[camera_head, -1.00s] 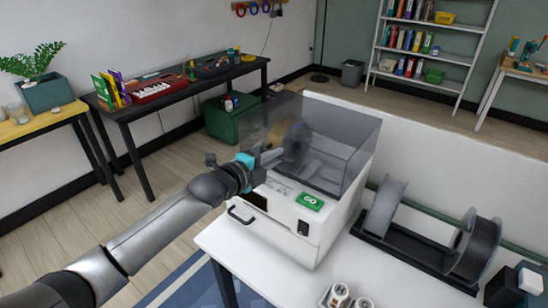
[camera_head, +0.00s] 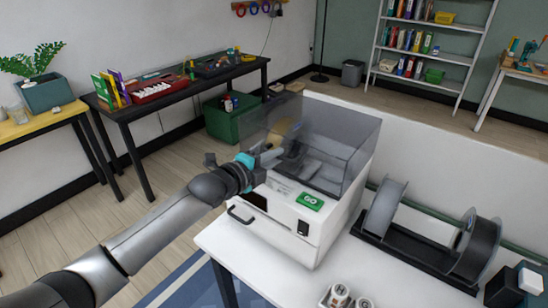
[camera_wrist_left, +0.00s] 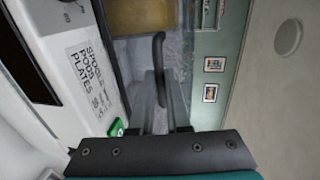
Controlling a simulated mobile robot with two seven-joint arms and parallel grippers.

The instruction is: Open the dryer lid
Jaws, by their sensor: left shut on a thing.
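The dryer is a white box (camera_head: 318,235) with a smoky see-through lid (camera_head: 352,150), standing on the white table. My left gripper (camera_head: 272,157) reaches in from the left at the lid's near left side. It is shut on a dark curved handle (camera_wrist_left: 160,48), which stands between the fingers in the left wrist view. A tan round shape (camera_head: 283,128) shows through the smoky panel. The lid's exact angle is hard to tell because it is see-through and partly behind the gripper. My right gripper is not in view.
Small white cups (camera_head: 340,295) sit at the table's front. Open floor lies to the left.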

